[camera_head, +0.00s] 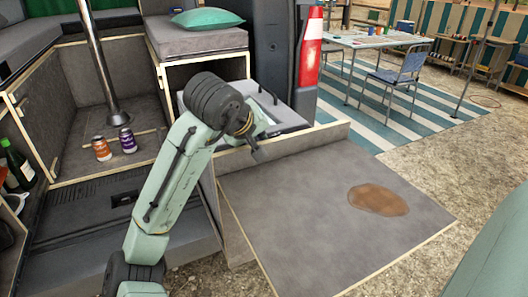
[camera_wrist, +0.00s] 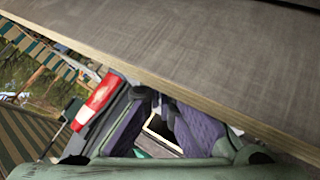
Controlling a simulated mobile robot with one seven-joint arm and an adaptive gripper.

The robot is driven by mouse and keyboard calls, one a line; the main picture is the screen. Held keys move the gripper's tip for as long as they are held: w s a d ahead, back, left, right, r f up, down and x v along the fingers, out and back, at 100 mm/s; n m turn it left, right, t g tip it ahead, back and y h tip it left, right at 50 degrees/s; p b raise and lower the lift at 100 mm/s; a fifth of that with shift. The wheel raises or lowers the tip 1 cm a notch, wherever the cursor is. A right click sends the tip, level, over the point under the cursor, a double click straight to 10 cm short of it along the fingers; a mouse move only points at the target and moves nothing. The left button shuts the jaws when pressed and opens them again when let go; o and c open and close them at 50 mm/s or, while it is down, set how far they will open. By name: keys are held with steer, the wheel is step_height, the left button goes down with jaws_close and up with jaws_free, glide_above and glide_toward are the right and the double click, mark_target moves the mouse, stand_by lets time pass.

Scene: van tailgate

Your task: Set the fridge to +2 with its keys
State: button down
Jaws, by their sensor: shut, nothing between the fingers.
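A grey box with a dark handle, which looks like the fridge (camera_head: 294,118), sits in the opening below the cushioned bench, partly behind my arm. Its keys and its display cannot be made out in either view. My gripper (camera_head: 257,154) is shut and empty, just in front of the box and above the inner edge of the grey tailgate board. I cannot tell whether it touches anything. In the wrist view my gripper (camera_wrist: 155,105) shows at the bottom middle, below a long grey panel with a pale wooden edge; the fridge is not clearly seen there.
The tailgate board (camera_head: 300,215) carries a brown patch (camera_head: 378,200). An orange can (camera_head: 101,148) and a purple can (camera_head: 127,140) stand left by a metal post (camera_head: 98,60). A red-white van light (camera_head: 310,48) stands right of the box. The grey panel (camera_wrist: 180,40) crosses the wrist view.

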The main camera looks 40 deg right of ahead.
steer(key=shift+s+f, duration=0.25)
steer(key=shift+f, duration=0.45)
steer(key=shift+s+f, duration=0.2)
steer(key=shift+f, duration=0.45)
stand_by(0.3)
steer(key=r+p, duration=0.5)
steer(key=shift+w+a+r, duration=0.15)
steer(key=shift+w+r, duration=0.05)
steer(key=shift+r, duration=0.05)
steer(key=shift+w, duration=0.1)
stand_by(0.6)
